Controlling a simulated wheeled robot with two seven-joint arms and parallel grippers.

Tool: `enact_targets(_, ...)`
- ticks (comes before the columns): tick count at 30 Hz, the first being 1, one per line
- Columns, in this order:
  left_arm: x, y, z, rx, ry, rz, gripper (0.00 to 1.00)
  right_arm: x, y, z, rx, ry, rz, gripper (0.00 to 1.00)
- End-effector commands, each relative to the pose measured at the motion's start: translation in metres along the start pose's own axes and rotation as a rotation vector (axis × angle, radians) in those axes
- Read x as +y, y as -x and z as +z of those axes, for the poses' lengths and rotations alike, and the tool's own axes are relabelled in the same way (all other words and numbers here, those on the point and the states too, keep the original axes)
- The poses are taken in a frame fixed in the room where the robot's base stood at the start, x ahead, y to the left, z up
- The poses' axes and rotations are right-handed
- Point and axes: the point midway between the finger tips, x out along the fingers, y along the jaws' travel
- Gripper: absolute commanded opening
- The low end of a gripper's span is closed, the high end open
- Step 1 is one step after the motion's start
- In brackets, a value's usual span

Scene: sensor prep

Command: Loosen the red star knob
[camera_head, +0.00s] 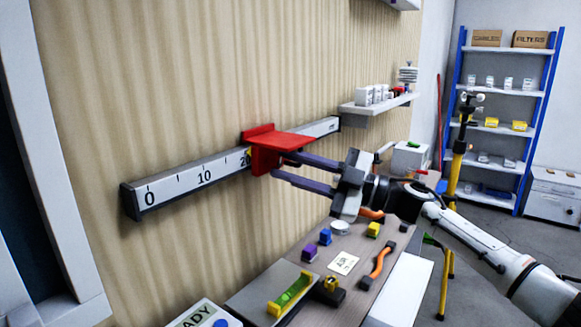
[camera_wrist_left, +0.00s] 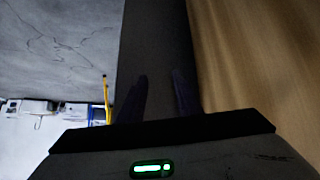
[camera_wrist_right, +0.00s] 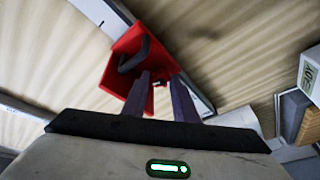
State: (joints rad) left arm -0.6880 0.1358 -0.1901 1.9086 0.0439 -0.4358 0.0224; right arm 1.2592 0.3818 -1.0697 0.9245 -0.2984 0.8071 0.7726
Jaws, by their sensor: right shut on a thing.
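A red carriage (camera_head: 272,147) sits on the grey scale rail (camera_head: 190,183) on the wall, near the 20 mark. It also shows in the right wrist view (camera_wrist_right: 124,62), with a black curved part (camera_wrist_right: 134,56) on it. My right gripper (camera_head: 278,165) reaches in from the right, its fingers at the carriage's front face. It is shut on the red star knob, which the fingers and carriage mostly hide. I cannot make out the knob's shape. My left gripper (camera_wrist_left: 160,85) is out of the head view. In its wrist view its fingers stand apart with nothing seen between them.
A wall shelf (camera_head: 378,103) holds small boxes. A blue rack (camera_head: 505,110) stands at the back right.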

Motion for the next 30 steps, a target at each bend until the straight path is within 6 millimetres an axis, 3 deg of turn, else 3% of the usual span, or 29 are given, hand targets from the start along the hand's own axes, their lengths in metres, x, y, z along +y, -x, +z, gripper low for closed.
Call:
enact_targets(12, 0.0007, 0.0013, -0.0026, 0.002, -0.001, 0.001, 0.31, 0.0015, -0.0001, -0.0006, -0.018, 0.185, -0.07, 0.04)
enact_targets(29, 0.0006, 0.001, -0.0041, 0.004, -0.001, 0.001, 0.31, 0.0013, -0.0001, -0.0004, -0.022, 0.212, -0.081, 0.04)
enact_targets(30, 0.0006, 0.001, -0.0041, 0.004, -0.001, 0.001, 0.31, 0.0013, -0.0001, -0.0004, -0.022, 0.212, -0.081, 0.29)
